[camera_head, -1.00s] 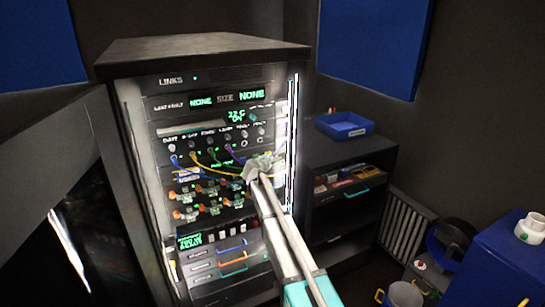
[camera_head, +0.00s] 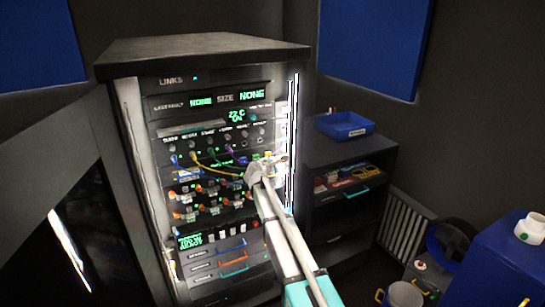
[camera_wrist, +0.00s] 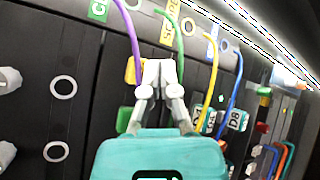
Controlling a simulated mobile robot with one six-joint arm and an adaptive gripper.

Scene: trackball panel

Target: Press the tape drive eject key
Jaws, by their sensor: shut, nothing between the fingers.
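My gripper (camera_head: 264,166) reaches in from the lower right to the right side of the rack's front panel. In the wrist view its fingertips (camera_wrist: 160,68) are together with nothing between them, over the dark panel beside an orange-yellow block (camera_wrist: 131,70). Whether they touch the panel cannot be told. A green block (camera_wrist: 125,119) is partly hidden by the gripper. Lower on the rack, a small green display (camera_head: 190,240) has a row of small pale keys (camera_head: 222,234) to its right. Their lettering is too small to read, so I cannot tell which is the tape drive eject key.
Purple (camera_wrist: 128,30), green (camera_wrist: 178,35), yellow (camera_wrist: 211,80) and blue (camera_wrist: 236,85) cables hang close around the fingers. The open rack door (camera_head: 50,155) stands at left. A shelf unit with a blue tray (camera_head: 344,126) stands right of the rack.

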